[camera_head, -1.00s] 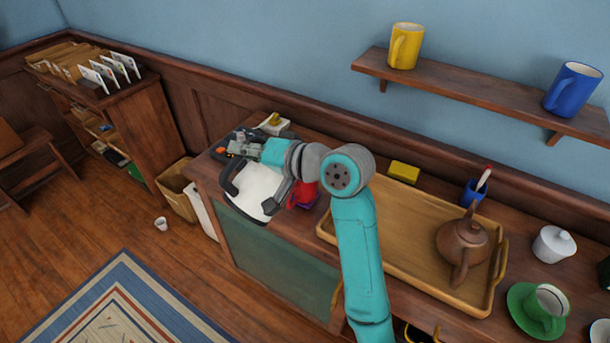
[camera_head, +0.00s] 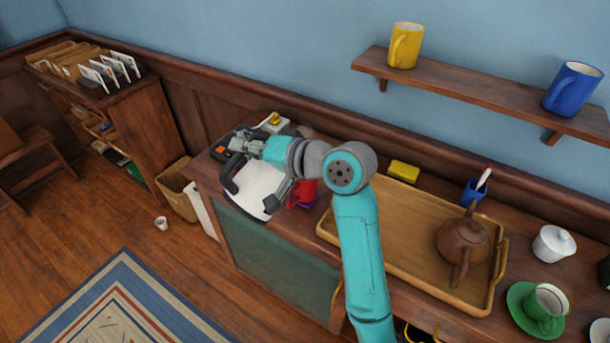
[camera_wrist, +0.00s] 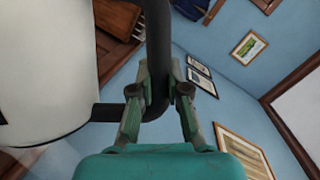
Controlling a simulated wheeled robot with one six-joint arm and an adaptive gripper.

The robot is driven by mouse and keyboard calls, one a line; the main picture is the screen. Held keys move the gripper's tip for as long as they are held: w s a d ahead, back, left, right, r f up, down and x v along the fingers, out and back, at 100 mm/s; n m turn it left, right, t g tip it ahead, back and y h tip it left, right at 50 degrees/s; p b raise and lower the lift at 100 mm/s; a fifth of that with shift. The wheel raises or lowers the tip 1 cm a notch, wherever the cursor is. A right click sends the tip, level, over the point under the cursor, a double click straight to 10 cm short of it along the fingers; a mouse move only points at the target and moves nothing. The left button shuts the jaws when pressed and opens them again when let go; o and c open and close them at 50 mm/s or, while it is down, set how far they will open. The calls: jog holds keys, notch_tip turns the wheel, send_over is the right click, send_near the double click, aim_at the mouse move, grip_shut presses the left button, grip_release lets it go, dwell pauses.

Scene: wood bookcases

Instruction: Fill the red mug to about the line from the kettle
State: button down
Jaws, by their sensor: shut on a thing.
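The white kettle (camera_head: 262,186) with a black handle is over the left end of the counter in the head view, tipped over. My gripper (camera_head: 240,146) is shut on its black handle. The wrist view shows my gripper's fingers (camera_wrist: 158,85) on either side of the handle, with the white kettle body (camera_wrist: 45,65) at the left. The red mug (camera_head: 304,191) is just right of the kettle, partly hidden by my arm and the dark spout end. Its line, its inside and any water are not visible.
A wooden tray (camera_head: 391,253) with a brown teapot (camera_head: 463,241) lies right of my arm. A green cup (camera_head: 545,302) stands at the far right. A shelf (camera_head: 470,86) hangs above.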

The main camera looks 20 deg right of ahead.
aim_at(254, 138)
jog(key=shift+w+d+r+m+y+p, duration=0.25)
jog(key=shift+d+r+m, duration=0.1)
jog(key=shift+d+r, duration=0.2)
jog(key=shift+w+d+r+m+y+p, duration=0.15)
jog(key=shift+w+d+r+m+p, duration=0.1)
jog(key=shift+d+r+m, duration=0.25)
dwell(3.9)
jog(key=a+f+n, duration=0.1)
jog(key=s+a+f+n+h, duration=0.1)
jog(key=a, duration=0.1)
jog(key=s+a+f+n, duration=0.1)
jog(key=shift+a+f+h, duration=0.1)
jog(key=shift+a+h, duration=0.15)
jog(key=shift+h, duration=0.05)
jog(key=shift+w+d, duration=0.1)
jog(key=shift+d, duration=0.1)
jog(key=shift+s+a+f+n, duration=0.2)
jog(key=shift+a+f+n, duration=0.15)
jog(key=shift+a, duration=0.2)
jog(key=s+a+f+n+h+b, duration=0.35)
jog(key=a+f+n, duration=0.25)
jog(key=a+f, duration=0.5)
jog(key=shift+t+h, duration=0.3)
jog(key=shift+h, duration=0.15)
jog(key=r, duration=0.2)
jog(key=d+r, duration=0.1)
jog(key=r, duration=0.1)
jog(key=shift+d+r, duration=0.15)
jog(key=shift+s, duration=0.15)
